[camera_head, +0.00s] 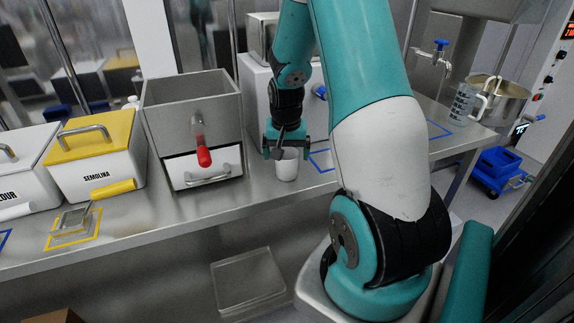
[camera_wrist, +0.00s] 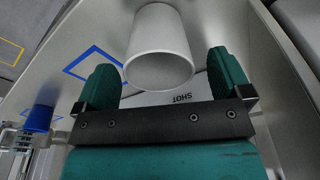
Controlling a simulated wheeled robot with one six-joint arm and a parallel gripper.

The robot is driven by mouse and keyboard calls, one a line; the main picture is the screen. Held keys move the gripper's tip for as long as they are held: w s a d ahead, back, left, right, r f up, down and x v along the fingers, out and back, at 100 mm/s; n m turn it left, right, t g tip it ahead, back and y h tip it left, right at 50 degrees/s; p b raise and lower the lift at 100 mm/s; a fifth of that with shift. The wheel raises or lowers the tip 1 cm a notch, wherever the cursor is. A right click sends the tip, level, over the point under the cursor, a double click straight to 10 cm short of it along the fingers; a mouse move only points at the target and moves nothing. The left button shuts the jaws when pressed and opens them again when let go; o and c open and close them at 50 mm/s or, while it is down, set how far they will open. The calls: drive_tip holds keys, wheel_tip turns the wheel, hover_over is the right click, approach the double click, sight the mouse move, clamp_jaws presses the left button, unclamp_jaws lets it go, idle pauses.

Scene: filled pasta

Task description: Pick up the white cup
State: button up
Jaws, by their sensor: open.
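The white cup (camera_head: 287,165) stands upright on the steel counter, just right of the dispenser with the red handle. In the wrist view the white cup (camera_wrist: 159,48) lies ahead between the two teal fingers, with its open rim facing the camera. My gripper (camera_head: 285,145) is right at the cup in the head view, partly over its upper edge. In the wrist view my gripper (camera_wrist: 166,85) is open, with a finger on each side of the cup and visible gaps. I cannot tell whether anything touches the cup.
The steel dispenser (camera_head: 195,110) with a red handle stands close left of the cup. A white box-like machine (camera_head: 257,88) stands behind. Yellow-lidded semolina bin (camera_head: 95,160) is farther left. A clear jug (camera_head: 462,103) and a metal pot (camera_head: 505,100) are at right.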

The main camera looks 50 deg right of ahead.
drive_tip(key=shift+w+d+f, duration=0.1)
drive_tip(key=shift+d+f, duration=0.1)
drive_tip(key=shift+f, duration=0.7)
drive_tip(key=shift+w+d+f, duration=0.1)
drive_tip(key=shift+d+f, duration=0.05)
drive_tip(key=shift+f, duration=0.75)
drive_tip(key=c, duration=1)
drive_tip(key=shift+r, duration=0.1)
